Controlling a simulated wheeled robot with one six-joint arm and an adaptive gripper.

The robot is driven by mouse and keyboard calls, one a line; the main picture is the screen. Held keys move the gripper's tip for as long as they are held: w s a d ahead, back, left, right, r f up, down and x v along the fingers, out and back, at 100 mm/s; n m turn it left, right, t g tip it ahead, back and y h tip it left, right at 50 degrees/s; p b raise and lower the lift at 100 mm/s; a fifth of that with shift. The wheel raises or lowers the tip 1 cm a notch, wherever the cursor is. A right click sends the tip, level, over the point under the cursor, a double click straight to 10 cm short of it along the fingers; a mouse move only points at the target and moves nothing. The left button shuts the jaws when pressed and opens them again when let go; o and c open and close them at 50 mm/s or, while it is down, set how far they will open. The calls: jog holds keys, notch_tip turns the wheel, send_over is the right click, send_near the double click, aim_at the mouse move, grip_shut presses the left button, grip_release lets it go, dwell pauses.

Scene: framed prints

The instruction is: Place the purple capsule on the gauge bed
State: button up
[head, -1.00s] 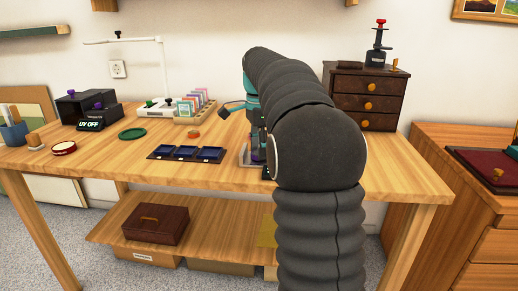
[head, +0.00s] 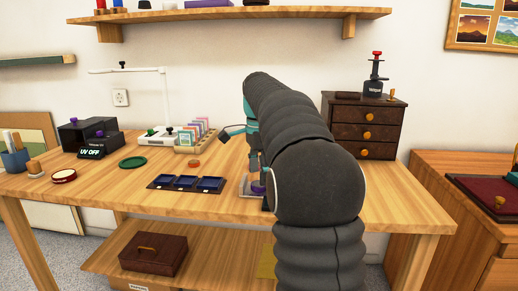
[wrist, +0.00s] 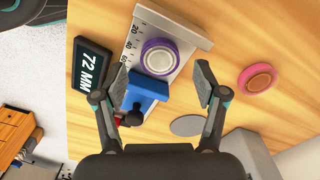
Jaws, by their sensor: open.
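The purple capsule (wrist: 160,56), a round piece with a purple rim and pale centre, lies on the gauge bed (wrist: 190,28) beside the printed scale in the wrist view. The gauge's blue slider (wrist: 146,88) is close to it on the near side, and the display (wrist: 92,67) reads 72 MM. My gripper (wrist: 158,82) is open, its fingers apart on either side of the slider, with nothing held. In the head view the capsule (head: 258,188) shows low beside my arm, on the gauge bed (head: 246,187); my arm hides much of the gauge.
A pink-orange round piece (wrist: 258,78) and a grey disc (wrist: 187,125) lie right of the gauge. The blue trays (head: 185,183), green disc (head: 133,162), card rack (head: 195,137) and UV box (head: 90,138) stand left. A drawer cabinet (head: 362,125) stands back right.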

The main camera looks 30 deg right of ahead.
aim_at(258, 183)
notch_tip(258, 183, up, 10)
jog(key=p, duration=0.1)
dwell(0.4)
jog(key=shift+a+r, duration=0.1)
jog(key=s+a+f+n+t, duration=0.2)
jog(key=s+a+n, duration=0.3)
jog(key=s+a, duration=0.15)
jog(key=s+a+f+n+t, duration=0.1)
jog(key=s+a+f+n, duration=0.2)
jog(key=s+a+n, duration=0.3)
jog(key=s+a+f+n+t, duration=0.2)
jog(key=s+a+f+n, duration=0.2)
jog(key=s+f+n, duration=0.4)
jog(key=s+f, duration=0.7)
jog(key=shift+s+t, duration=0.3)
jog(key=shift+s, duration=0.05)
